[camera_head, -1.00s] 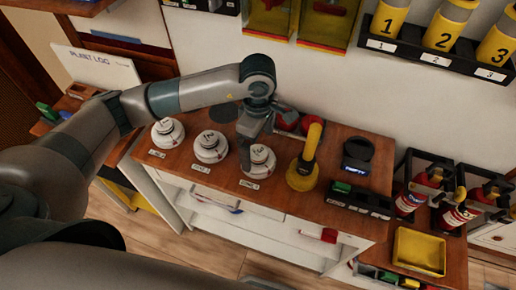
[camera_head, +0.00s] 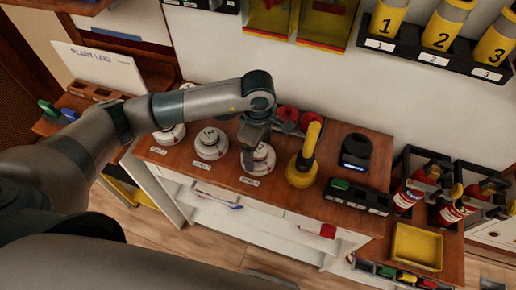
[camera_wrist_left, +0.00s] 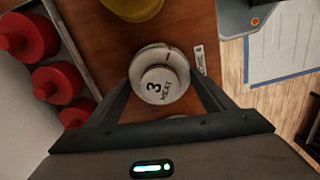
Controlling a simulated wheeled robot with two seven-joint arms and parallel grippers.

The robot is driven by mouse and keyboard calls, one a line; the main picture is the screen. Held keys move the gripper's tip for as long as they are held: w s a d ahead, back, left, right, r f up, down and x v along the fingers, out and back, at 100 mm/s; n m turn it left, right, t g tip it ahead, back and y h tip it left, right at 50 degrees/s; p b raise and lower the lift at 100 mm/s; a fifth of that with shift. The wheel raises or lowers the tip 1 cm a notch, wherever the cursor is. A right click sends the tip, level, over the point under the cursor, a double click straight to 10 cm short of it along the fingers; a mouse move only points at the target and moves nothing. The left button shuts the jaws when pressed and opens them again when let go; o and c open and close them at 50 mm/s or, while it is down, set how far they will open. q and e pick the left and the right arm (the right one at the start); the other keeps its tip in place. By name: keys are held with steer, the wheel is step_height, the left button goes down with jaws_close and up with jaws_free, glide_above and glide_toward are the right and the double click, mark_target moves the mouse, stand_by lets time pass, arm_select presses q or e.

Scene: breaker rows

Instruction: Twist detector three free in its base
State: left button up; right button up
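Detector three (camera_head: 263,156) is a round white unit on the wooden worktop, rightmost of three in a row. In the left wrist view the fingers (camera_wrist_left: 160,78) are apart, one on each side of the detector. I cannot tell whether they touch it. My right gripper is not in view.
Two similar detectors (camera_head: 211,144) (camera_head: 169,134) stand to the left. A yellow lamp-like tool (camera_head: 302,172) stands close on the right. Red knobs (camera_head: 288,115) sit behind. A black holder (camera_head: 356,150) and a black tray (camera_head: 357,197) are farther right.

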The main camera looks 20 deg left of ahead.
arm_select(q)
steer(key=n, duration=0.6)
steer(key=shift+n, duration=0.3)
steer(key=o, duration=1.2)
steer(key=shift+r, duration=0.1)
